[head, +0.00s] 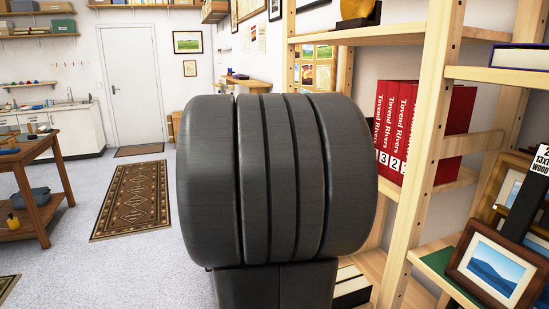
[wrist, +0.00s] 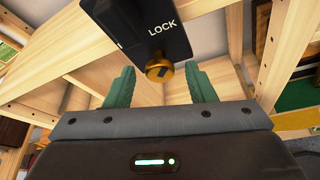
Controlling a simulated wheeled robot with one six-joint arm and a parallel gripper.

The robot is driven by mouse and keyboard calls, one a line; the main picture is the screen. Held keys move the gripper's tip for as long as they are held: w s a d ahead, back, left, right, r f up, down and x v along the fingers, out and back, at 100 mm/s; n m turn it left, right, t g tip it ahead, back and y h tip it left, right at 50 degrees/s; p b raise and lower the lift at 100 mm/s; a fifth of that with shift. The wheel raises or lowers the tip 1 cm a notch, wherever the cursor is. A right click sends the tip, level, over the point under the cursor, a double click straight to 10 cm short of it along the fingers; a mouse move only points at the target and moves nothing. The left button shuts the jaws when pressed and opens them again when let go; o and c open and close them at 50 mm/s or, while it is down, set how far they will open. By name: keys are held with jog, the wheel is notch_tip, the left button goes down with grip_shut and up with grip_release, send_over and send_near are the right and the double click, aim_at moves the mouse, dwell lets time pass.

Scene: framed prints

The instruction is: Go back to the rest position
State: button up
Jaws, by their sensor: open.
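My gripper (wrist: 159,68) shows in the wrist view with its two green fingers spread apart and nothing gripped. A brass knob (wrist: 160,69) shows between the fingertips, with clear space on both sides of it. The knob sits below a black box marked LOCK (wrist: 152,25), which is against light wooden shelving (wrist: 70,50). How far the knob lies beyond the fingertips is hard to tell. In the head view my gripper is not visible; my own dark grey arm fills the middle and hides what is behind it.
In the head view, a wooden shelf unit (head: 424,150) stands close on the right, with red binders (head: 399,130) and framed pictures (head: 497,270). A wooden table (head: 40,175) stands at the left. Open floor with a patterned rug (head: 135,198) leads to a white door (head: 129,90).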

jog(key=n+g+p, duration=0.1)
jog(key=n+p, duration=0.1)
jog(key=p, duration=0.2)
jog(key=shift+w+r, duration=0.1)
jog(key=shift+r, duration=0.05)
dwell(0.5)
